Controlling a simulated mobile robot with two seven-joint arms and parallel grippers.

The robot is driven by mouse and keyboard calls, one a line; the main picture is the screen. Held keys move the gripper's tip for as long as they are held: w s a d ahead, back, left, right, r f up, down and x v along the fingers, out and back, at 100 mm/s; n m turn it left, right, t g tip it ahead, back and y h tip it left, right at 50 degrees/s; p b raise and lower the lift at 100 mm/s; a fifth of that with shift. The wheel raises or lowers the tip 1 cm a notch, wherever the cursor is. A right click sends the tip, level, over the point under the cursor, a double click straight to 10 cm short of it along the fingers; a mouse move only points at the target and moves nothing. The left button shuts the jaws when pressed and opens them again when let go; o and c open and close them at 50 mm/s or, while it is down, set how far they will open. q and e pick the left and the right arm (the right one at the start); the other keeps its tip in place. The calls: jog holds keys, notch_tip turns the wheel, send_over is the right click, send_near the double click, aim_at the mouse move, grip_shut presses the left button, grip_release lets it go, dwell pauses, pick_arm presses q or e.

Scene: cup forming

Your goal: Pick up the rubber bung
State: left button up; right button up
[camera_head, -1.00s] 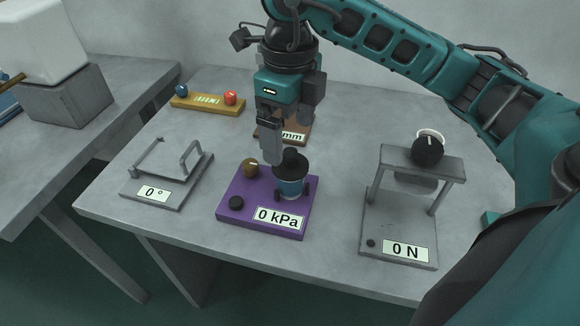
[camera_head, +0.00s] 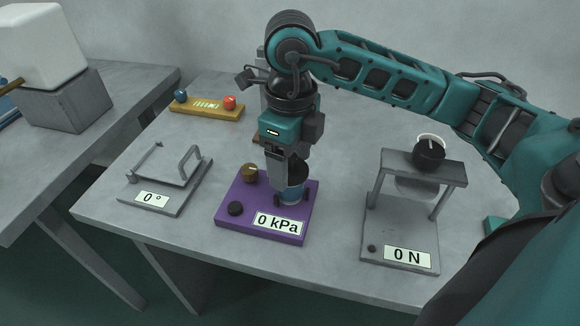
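A dark stopper-like top (camera_head: 299,172), apparently the rubber bung, sits on the cup and is largely covered by my gripper. My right gripper (camera_head: 281,184) points down at the cup, its grey fingers in front of the dark top. I cannot tell whether the fingers are open or closed on it. My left gripper is not in view.
On the purple device are a brown knob (camera_head: 249,173) and a black disc (camera_head: 235,208). A grey "0 °" device (camera_head: 170,206) stands left, a grey "0 N" stand (camera_head: 385,232) right, and a yellow block (camera_head: 205,112) behind. The table's front edge is clear.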

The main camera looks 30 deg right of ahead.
jog(key=c, duration=0.8)
jog(key=shift+o, duration=0.2)
jog(key=shift+r, duration=0.15)
